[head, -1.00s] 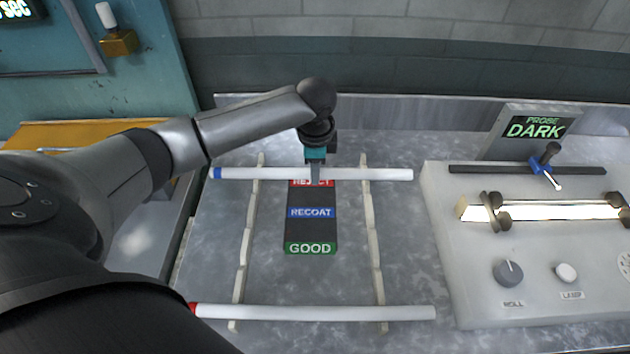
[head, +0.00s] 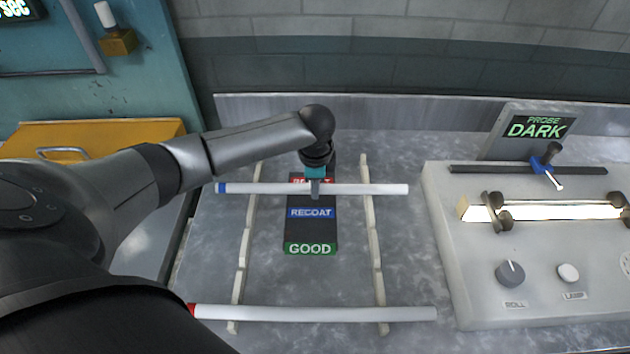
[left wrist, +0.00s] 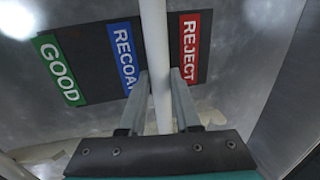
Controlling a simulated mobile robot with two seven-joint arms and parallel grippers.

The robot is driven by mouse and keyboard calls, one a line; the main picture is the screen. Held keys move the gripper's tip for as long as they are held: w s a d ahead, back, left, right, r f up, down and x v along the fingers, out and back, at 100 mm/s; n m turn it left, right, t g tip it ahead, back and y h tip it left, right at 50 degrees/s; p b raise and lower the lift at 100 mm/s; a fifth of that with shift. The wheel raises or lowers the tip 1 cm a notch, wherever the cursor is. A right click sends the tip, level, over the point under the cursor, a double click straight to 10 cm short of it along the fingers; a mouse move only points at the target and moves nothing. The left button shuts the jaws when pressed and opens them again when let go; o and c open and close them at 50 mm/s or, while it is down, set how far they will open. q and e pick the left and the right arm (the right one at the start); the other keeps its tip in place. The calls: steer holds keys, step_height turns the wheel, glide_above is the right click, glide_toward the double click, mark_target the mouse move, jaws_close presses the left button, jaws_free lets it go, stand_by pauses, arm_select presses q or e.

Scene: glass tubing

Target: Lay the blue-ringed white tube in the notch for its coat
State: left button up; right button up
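The white tube with a blue ring (head: 365,189) lies crosswise between the REJECT and RECOAT labels in the head view, its blue end at the left. My left gripper (head: 316,190) is shut on it near its middle. In the left wrist view the tube (left wrist: 155,50) runs between the two fingers (left wrist: 161,100). Two pale notched rails (head: 244,245) (head: 372,240) pass beneath the tube. Whether it touches them is unclear. The dark label board (head: 297,232) reads REJECT, RECOAT and GOOD from back to front. My right gripper is not in view.
A red-ringed white tube (head: 320,313) lies across the near ends of the rails. At the right stands a pale bench unit (head: 450,270) with a lit bar, a knob and a PROBE DARK display (head: 536,128). A low wall (head: 400,108) bounds the back.

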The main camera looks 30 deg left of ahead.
arm_select(q)
steer(key=o, duration=0.5)
steer(key=shift+c, duration=0.2)
steer(key=shift+r, duration=0.1)
step_height(320, 180, up, 13)
steer(key=s+d+p, duration=0.1)
steer(key=s+p, duration=0.1)
steer(key=shift+d, duration=0.1)
stand_by(0.4)
